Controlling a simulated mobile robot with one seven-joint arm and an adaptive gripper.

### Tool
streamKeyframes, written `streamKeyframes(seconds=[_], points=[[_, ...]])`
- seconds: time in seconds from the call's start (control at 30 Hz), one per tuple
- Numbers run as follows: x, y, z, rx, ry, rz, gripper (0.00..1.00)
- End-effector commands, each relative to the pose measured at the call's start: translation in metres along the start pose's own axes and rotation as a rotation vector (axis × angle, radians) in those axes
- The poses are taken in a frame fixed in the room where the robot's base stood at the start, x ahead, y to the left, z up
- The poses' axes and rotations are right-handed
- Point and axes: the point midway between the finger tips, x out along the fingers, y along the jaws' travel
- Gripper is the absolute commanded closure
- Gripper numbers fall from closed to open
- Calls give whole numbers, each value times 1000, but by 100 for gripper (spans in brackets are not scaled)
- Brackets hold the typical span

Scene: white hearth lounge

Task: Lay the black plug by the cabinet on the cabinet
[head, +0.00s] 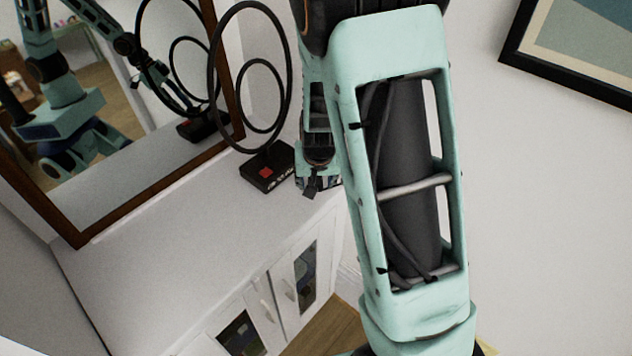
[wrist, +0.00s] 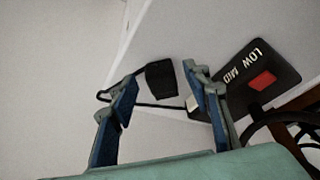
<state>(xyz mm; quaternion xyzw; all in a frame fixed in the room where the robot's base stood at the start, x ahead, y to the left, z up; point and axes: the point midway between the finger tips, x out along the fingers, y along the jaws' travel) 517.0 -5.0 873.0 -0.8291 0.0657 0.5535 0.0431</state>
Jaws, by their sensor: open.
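The black plug (wrist: 160,80) shows in the wrist view between the two fingertips of my gripper (wrist: 154,76). Its black cord loops out to the left and back under it toward the right. My gripper is open, with a gap showing on both sides of the plug. Behind the plug is the white top of the cabinet (wrist: 215,30); I cannot tell whether the plug rests on it. In the head view, my gripper (head: 318,183) is at the right end of the cabinet top (head: 150,245), and a small dark piece, likely the plug (head: 309,188), shows there.
A black switch base (head: 267,168) with a red button and large black rings (head: 212,75) stands close left of my gripper. Its LOW and MID lettering (wrist: 262,80) shows in the wrist view. A brown-framed mirror (head: 75,243) stands behind. The cabinet top's front left is clear.

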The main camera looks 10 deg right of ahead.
Motion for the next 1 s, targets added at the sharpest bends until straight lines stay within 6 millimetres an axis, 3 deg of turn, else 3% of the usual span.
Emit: streamKeyframes(seconds=[0.3,0.5,0.7,1.0], points=[[-68,-2,-2,-5,4,-4,56],[-98,-1,-1,-2,2,-3,56],[-110,0,0,0,0,-1,56],[-110,0,1,0,-1,0,56]])
